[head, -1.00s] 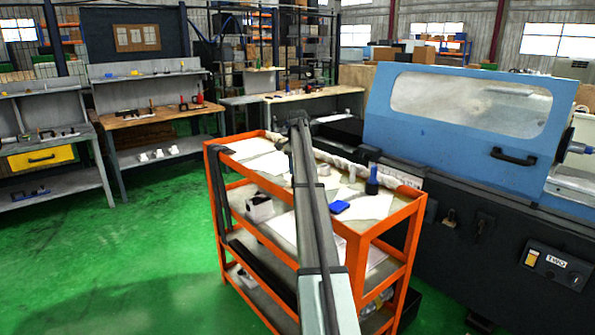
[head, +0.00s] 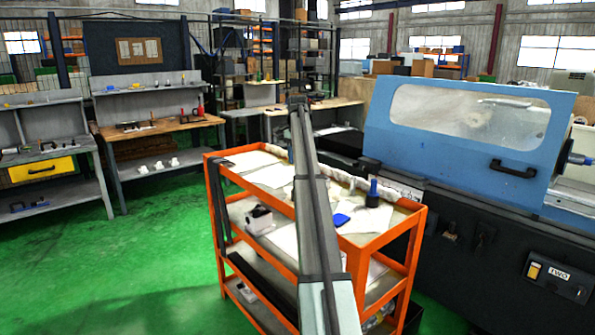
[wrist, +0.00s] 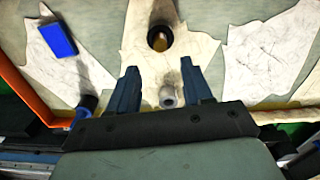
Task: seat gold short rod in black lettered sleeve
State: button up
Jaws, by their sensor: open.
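In the wrist view my gripper (wrist: 162,82) is open, its two dark blue fingers well apart and pointing at the cart top. A black ring-shaped piece (wrist: 157,33) stands ahead of the fingertips, with a gold-brown part (wrist: 160,45) showing at its opening. I cannot tell how deep the gold part sits, and no lettering is readable. A small grey cylinder (wrist: 168,97) shows between the fingers, nearer the palm; I cannot tell whether it touches them. In the head view my arm hides part of the cart top, and the gripper cannot be made out.
The orange cart (head: 384,236) carries pale crumpled sheets, a blue block (head: 341,219) and a dark blue upright cylinder (head: 372,193). The block also shows in the wrist view (wrist: 58,40). The blue grinder (head: 455,140) stands close behind at right. Green floor is clear at left.

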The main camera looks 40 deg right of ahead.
jog(key=shift+r, duration=1.05)
